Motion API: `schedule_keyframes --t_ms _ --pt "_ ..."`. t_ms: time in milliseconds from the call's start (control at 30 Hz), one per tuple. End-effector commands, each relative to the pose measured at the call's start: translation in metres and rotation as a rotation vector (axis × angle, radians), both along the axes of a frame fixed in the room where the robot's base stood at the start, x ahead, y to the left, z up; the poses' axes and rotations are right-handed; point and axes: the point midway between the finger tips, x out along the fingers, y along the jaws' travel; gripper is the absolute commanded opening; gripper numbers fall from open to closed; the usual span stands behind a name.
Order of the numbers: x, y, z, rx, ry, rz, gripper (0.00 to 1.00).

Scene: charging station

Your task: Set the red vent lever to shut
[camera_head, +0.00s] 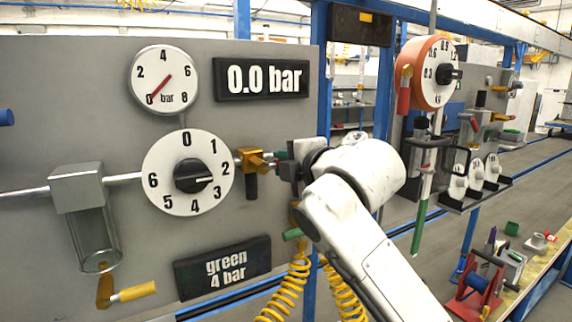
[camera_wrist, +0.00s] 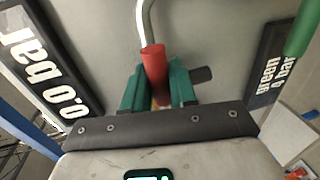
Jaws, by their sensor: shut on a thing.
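My gripper (camera_wrist: 154,88) has green fingers, shut on the red lever handle (camera_wrist: 152,60) in the wrist view. A bent metal rod (camera_wrist: 144,20) runs from the handle to the top edge. In the head view my gripper (camera_head: 279,163) is right of the brass valve (camera_head: 255,160) on the grey panel. There my fingers and wrist mostly hide the red lever, and its exact angle and any shut mark cannot be told. The round gauge (camera_head: 163,80) points to 0, and the display (camera_head: 261,79) reads 0.0 bar.
A numbered dial with a black knob (camera_head: 193,176) is left of the valve. A glass bowl (camera_head: 97,240) and yellow-handled lever (camera_head: 133,292) are lower left. Yellow coiled hoses (camera_head: 290,290) hang below my arm. A green handle (camera_wrist: 301,28) is at the wrist view's upper right.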

Motion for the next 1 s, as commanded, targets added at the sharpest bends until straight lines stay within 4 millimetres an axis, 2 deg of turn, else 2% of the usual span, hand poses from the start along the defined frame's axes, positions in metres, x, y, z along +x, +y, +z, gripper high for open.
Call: schedule_keyframes --t_ms 33,67,233,567,667,1000 --pt "0.000 0.001 -0.001 -0.004 0.000 0.001 0.00" --pt "0.000 0.001 -0.001 -0.003 0.000 0.002 0.28" --pt "0.000 0.001 -0.001 -0.001 0.000 0.001 0.45" --pt "-0.004 -0.002 0.000 0.000 0.000 0.000 0.45" --pt "-0.013 -0.009 0.002 0.002 -0.001 0.000 0.45" --pt "-0.064 -0.043 0.013 0.000 -0.002 0.000 0.45"
